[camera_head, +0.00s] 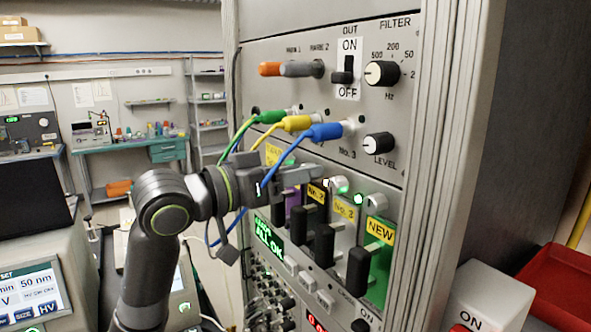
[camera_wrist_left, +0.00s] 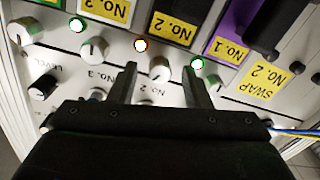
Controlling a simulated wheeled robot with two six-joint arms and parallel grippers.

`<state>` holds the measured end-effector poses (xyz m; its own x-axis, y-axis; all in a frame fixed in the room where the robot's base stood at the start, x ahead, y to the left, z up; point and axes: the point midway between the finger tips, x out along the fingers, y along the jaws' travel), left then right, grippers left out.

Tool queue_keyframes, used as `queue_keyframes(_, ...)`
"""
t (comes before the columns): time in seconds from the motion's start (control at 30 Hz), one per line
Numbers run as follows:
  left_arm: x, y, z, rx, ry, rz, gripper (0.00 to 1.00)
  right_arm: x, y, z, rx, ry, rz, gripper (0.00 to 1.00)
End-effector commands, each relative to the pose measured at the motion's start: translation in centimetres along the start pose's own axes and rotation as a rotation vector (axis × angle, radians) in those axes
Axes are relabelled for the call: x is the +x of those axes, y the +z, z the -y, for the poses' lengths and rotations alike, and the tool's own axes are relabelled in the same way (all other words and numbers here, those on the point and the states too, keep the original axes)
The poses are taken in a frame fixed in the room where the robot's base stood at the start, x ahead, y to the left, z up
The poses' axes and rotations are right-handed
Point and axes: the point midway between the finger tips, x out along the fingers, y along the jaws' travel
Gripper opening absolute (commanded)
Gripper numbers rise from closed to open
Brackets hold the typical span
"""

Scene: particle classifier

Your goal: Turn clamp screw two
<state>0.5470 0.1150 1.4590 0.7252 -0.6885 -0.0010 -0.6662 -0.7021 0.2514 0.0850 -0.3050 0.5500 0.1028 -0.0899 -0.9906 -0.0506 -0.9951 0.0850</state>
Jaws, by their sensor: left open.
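My left gripper (camera_head: 314,180) is open in front of the rack panel. In the left wrist view its two fingers (camera_wrist_left: 160,74) stand on either side of a pale round screw knob (camera_wrist_left: 160,69), with gaps visible. That view is upside down. An orange lamp (camera_wrist_left: 141,45) is lit beside this knob, and a "No. 2" label is partly visible between the fingers. Another pale knob (camera_wrist_left: 95,49) with a green lamp sits to the left, near "No. 3". A further knob is partly hidden by the right finger. Contact with the middle knob cannot be told. My right gripper is not in view.
A blue cable (camera_head: 283,163) hangs across my left gripper from its plug, beside yellow and green plugs. Black handles (camera_head: 324,245) stick out below the knobs. The LEVEL knob (camera_head: 379,143) and FILTER knob (camera_head: 382,73) are above. A red tray (camera_head: 555,283) is at the right.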

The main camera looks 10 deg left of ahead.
Motion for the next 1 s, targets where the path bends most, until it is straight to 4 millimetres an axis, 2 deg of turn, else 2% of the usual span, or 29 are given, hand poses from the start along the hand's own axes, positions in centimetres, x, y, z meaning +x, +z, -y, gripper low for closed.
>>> queue_keyframes(0.3,0.15,0.01,-0.03,0.0,0.001,0.0,0.44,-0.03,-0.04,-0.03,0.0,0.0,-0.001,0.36)
queue_keyframes(0.63,0.13,0.01,-0.02,0.0,0.001,0.0,0.01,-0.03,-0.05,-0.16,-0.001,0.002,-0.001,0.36)
queue_keyframes(1.0,0.12,0.1,0.0,0.06,0.001,-0.002,0.0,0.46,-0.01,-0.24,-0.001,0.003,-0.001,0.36)
